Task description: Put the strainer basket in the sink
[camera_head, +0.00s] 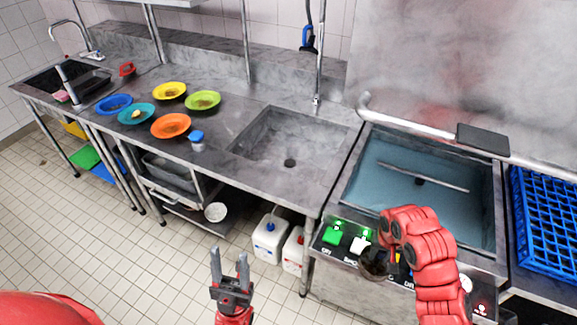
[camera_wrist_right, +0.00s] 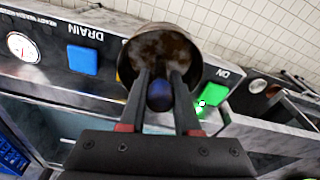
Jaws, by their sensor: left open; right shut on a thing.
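The strainer basket (camera_head: 374,264) is a small round dark metal cup with brown residue inside. It is in my right gripper (camera_head: 383,250), in front of the control panel of the water-filled basin. In the right wrist view the fingers (camera_wrist_right: 160,92) are shut on the basket (camera_wrist_right: 160,42) at a dark blue knob between their tips. A grey sink (camera_head: 270,148) with a dark drain hole is set in the counter, left of the basin and behind the basket. My left gripper (camera_head: 230,268) is open and empty, over the floor in front of the counter.
The water-filled basin (camera_head: 385,210) has a bar across it and a front panel with a green button (camera_head: 332,236). Several coloured plates, including an orange one (camera_head: 171,126), and a blue-lidded container (camera_head: 197,141) stand left of the sink. A blue rack (camera_head: 545,225) is at right.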

